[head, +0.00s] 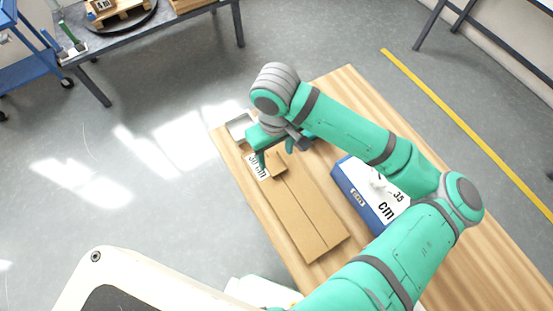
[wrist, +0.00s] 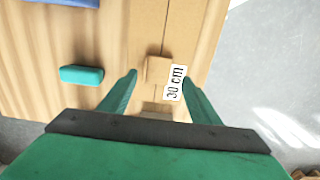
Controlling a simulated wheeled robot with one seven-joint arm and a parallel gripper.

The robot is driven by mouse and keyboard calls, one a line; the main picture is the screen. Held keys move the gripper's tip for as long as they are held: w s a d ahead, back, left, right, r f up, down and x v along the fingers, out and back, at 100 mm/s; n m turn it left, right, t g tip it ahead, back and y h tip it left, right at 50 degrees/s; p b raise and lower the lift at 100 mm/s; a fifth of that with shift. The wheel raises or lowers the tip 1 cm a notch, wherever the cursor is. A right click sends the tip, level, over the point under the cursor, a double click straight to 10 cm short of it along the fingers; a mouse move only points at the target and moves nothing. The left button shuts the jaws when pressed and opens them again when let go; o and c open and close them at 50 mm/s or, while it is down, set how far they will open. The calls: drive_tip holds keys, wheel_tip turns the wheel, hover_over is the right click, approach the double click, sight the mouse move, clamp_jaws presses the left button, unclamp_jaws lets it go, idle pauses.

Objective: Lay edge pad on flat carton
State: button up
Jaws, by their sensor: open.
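The flat carton (head: 300,215) is a long brown board with a lengthwise seam, lying on the wooden table; it also shows in the wrist view (wrist: 180,35). A small brown piece (wrist: 157,70), which looks like the edge pad, rests on or just over the carton's far end, beside a white "30 cm" label (wrist: 174,82). It also shows in the head view (head: 275,164). My gripper (head: 274,155) is open above that end, its two teal fingers apart on either side of the brown piece (wrist: 160,78). Contact with the fingers cannot be told.
A blue box with a white "35 cm" face (head: 382,190) stands right of the carton, partly behind my arm. A small teal block (wrist: 82,75) lies on the table. A grey tray (head: 238,128) sits at the table's far left corner. Bare wood lies between carton and box.

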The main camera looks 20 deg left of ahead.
drive_tip(key=shift+d+r, duration=0.15)
drive_tip(key=shift+r, duration=2.5)
